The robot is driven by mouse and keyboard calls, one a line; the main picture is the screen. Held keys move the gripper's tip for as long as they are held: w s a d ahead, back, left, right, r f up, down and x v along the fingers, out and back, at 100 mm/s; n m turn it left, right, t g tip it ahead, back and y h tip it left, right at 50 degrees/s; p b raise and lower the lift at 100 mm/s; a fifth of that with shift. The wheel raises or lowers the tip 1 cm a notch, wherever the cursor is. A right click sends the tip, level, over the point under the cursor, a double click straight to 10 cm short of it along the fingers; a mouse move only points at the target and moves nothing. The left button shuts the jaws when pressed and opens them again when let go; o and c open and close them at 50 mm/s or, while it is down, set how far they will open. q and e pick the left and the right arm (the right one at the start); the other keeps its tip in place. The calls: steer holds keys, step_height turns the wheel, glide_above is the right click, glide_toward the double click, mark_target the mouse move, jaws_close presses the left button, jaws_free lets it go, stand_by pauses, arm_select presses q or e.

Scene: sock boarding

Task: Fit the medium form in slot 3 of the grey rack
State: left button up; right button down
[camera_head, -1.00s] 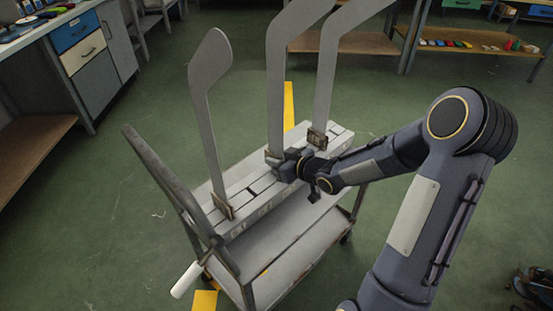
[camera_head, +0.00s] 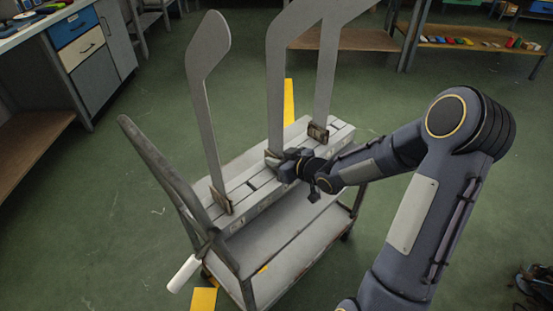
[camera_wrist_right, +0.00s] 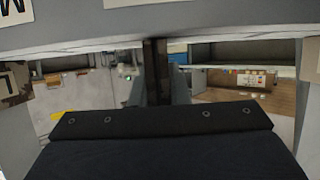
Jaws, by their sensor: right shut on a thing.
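The grey rack (camera_head: 240,190) lies along the top of a grey cart. A grey form (camera_head: 204,110) stands upright at its near left end, and another (camera_head: 326,80) stands near its far right end. The medium form (camera_head: 275,90), tall and grey, is upright between them; its top is cut off. My right gripper (camera_head: 277,160) is shut on its lower end, close over the rack. The gripper hides the foot, so I cannot tell whether it is in a slot. In the right wrist view a dark upright piece (camera_wrist_right: 157,70) shows mid-frame. My left gripper is not in view.
The cart has a raised side handle (camera_head: 165,180) at left and a lower shelf (camera_head: 290,225). A drawer cabinet (camera_head: 85,60) stands at upper left, and a bench shelf (camera_head: 470,38) with small coloured items at upper right. Green floor around the cart is mostly clear.

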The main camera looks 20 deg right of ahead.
steer(key=c, duration=1.3)
jaws_free()
steer(key=p+v, duration=0.3)
steer(key=v, duration=0.4)
steer(key=shift+s+r, duration=0.15)
steer(key=shift+s, duration=0.2)
steer(key=shift+d, duration=0.15)
